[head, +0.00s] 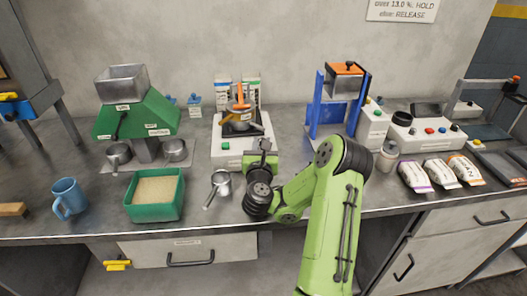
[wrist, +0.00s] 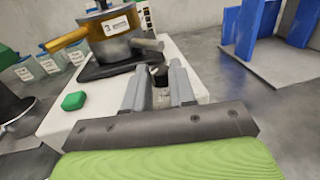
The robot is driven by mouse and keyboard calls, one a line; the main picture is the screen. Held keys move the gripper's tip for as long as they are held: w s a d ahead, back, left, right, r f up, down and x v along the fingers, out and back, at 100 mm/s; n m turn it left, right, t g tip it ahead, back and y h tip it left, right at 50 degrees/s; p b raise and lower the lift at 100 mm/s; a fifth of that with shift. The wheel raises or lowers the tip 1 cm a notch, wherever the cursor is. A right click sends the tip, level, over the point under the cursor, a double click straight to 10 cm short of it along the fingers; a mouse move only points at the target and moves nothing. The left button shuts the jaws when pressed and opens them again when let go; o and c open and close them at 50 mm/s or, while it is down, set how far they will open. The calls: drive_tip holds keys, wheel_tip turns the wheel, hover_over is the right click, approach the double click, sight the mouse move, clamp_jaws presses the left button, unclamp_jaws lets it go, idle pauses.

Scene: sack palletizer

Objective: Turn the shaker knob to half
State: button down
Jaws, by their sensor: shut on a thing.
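The shaker (head: 225,157) is a white box with a dark plate, a sieve stack (head: 239,114) and an orange clamp on top. In the wrist view the shaker (wrist: 60,126) has a green button (wrist: 73,101) on its front left. My gripper (head: 262,152) is at the shaker's front right. In the wrist view its two grey fingers (wrist: 158,82) are shut on a small dark knob (wrist: 158,72), seen between the tips. The fingers hide most of the knob, so its pointer and scale cannot be read. In the head view my gripper hides the knob.
A green sand tray (head: 142,211), a small metal pan (head: 221,183) and a blue mug (head: 68,198) stand left of my arm. A blue press frame (head: 322,113) stands to the right. The green splitter (head: 108,124) is at the back left.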

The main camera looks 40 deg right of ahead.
drive_tip(key=shift+w+a+r+m+g+h, duration=0.1)
drive_tip(key=shift+w+m+g+h, duration=0.05)
drive_tip(key=shift+m+g+h, duration=0.5)
drive_tip(key=c, duration=0.9)
unclamp_jaws()
drive_tip(key=shift+c, duration=0.2)
